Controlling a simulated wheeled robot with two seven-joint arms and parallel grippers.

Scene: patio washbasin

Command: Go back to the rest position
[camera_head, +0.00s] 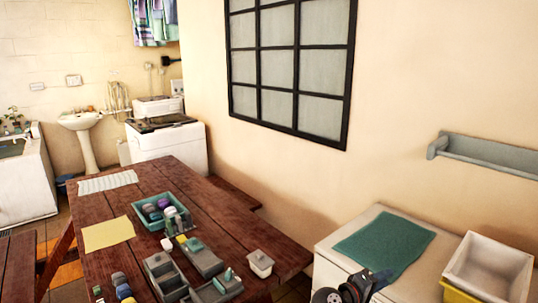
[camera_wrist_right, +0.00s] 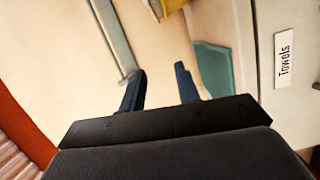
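My right gripper (camera_head: 370,282) shows at the bottom of the head view, in front of the white cabinet with the teal mat (camera_head: 385,243) on top. In the right wrist view the two dark fingers of the right gripper (camera_wrist_right: 160,72) stand apart with nothing between them. The teal mat (camera_wrist_right: 213,72) also shows there beyond the fingers. My left gripper is not in either view.
A wooden table (camera_head: 205,195) at left bears a teal tray (camera_head: 141,212), grey organizers (camera_head: 165,277), a yellow cloth (camera_head: 108,233) and a small white pot (camera_head: 260,263). A white bin (camera_head: 488,266) stands right of the mat. A wall shelf (camera_head: 490,150) hangs above.

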